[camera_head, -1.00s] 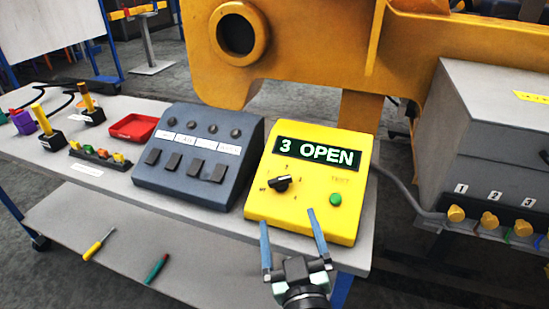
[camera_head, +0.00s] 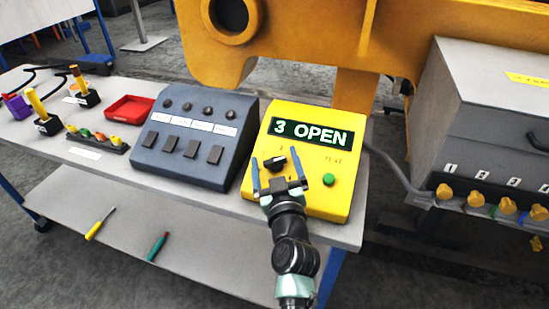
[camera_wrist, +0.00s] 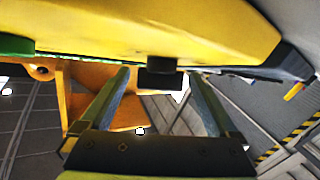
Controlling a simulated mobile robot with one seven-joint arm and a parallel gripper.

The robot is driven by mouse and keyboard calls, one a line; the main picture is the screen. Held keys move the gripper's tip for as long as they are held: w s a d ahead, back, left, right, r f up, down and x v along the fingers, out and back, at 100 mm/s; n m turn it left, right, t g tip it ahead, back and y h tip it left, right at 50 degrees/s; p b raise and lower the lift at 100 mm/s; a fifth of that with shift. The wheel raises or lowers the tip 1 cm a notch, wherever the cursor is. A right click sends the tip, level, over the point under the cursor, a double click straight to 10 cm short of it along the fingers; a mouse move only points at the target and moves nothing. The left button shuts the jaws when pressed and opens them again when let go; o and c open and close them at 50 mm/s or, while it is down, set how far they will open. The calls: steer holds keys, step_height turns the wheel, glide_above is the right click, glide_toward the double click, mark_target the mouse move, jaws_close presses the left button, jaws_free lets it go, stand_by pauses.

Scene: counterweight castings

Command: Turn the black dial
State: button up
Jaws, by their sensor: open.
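The black dial (camera_head: 275,164) sits on the sloped front of a yellow tester box (camera_head: 322,200), left of a green button (camera_head: 329,180). The box's screen (camera_head: 311,132) reads "3 OPEN". My gripper (camera_head: 277,170) is open, with its blue fingers in front of the box on either side of the dial in the head view. In the wrist view a dark block that looks like the dial (camera_wrist: 157,78) shows between and beyond the fingertips, under the yellow face. I cannot tell whether the fingers reach past it; nothing is held.
A dark grey switch box (camera_head: 196,140) stands close to the left on the bench (camera_head: 90,160). A red tray (camera_head: 130,108) and several coloured parts lie further left. A large yellow casting (camera_head: 300,45) stands behind, and a grey cabinet (camera_head: 485,110) at right.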

steer(key=shift+w, duration=0.2)
steer(key=c, duration=1.4)
